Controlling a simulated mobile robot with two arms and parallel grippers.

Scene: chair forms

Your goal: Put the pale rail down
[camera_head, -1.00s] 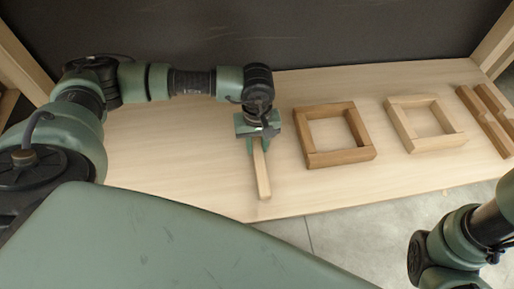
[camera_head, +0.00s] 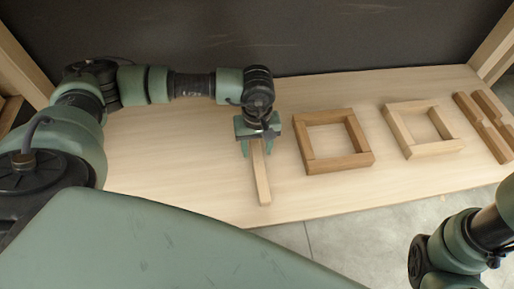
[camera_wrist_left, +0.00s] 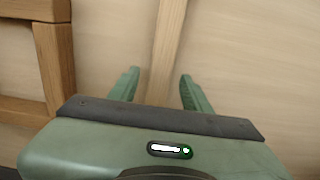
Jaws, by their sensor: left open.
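The pale rail (camera_head: 261,178) is a light wooden bar lying lengthwise toward the front edge of the wooden table. In the head view its far end is hidden under my left gripper (camera_head: 257,140). In the left wrist view the rail (camera_wrist_left: 168,45) runs between the two green fingers of the left gripper (camera_wrist_left: 160,92), with a gap on each side. The fingers are apart and the left gripper is open. My right arm shows at the lower right of the head view, but its fingers are out of sight.
A darker wooden square frame (camera_head: 364,141) lies right of the rail. A paler square frame (camera_head: 397,129) lies farther right, then some brown bars (camera_head: 484,128) at the right end. The tabletop (camera_head: 170,160) left of the rail is clear. A dark panel (camera_head: 300,35) stands behind.

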